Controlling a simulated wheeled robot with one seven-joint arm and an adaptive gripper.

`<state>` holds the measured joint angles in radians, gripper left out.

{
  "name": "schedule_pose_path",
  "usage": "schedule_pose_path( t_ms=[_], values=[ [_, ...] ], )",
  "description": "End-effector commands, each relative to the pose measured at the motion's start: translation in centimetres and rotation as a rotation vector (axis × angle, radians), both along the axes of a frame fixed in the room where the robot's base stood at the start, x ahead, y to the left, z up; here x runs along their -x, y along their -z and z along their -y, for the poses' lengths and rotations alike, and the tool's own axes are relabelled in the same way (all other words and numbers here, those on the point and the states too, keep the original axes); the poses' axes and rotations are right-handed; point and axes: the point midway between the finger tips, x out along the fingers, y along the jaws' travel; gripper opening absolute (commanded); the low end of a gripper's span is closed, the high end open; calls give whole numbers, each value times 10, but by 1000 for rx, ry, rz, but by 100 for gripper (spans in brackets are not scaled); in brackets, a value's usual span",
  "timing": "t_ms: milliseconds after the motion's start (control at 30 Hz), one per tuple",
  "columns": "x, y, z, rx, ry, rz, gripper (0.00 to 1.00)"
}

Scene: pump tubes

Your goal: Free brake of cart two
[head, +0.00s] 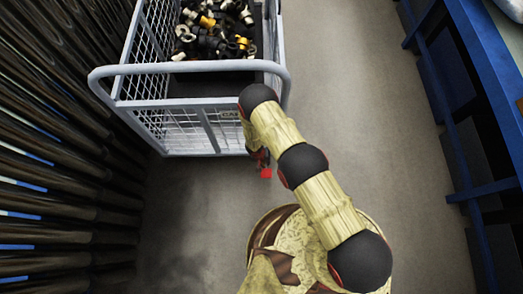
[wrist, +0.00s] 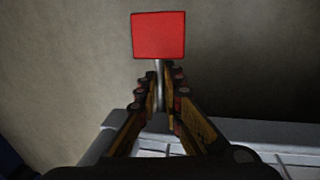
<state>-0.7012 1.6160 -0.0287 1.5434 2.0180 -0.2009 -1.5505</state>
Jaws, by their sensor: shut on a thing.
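The cart (head: 190,85) is a grey wire-mesh cart with a rounded push handle, standing ahead at the upper left in the head view. A red brake pedal (head: 265,173) shows low at the cart's near right corner. In the wrist view the red pedal (wrist: 158,35) is a flat square plate on a thin metal stem. My gripper (wrist: 160,92) is shut on the stem, just below the red plate. In the head view my gripper (head: 260,157) is small and partly hidden by my arm.
Racks of dark pipes (head: 55,150) line the left, close to the cart. A blue shelf frame (head: 475,80) stands on the right. The grey floor (head: 360,110) between cart and shelf is clear.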

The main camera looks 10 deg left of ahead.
Motion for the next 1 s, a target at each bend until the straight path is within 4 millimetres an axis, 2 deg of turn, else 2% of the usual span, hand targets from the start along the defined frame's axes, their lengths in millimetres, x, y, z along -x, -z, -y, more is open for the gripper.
schedule_pose_path(
  t_ms=[33, 333, 367, 667, 1000],
  values=[
    [4, 1, 8, 12, 4, -9, 0],
    [5, 1, 8, 13, 2, -10, 0],
    [5, 1, 8, 13, 2, -10, 9],
    [3, 0, 5, 6, 0, -8, 26],
    [1, -1, 2, 2, -1, -6, 27]
  ],
)
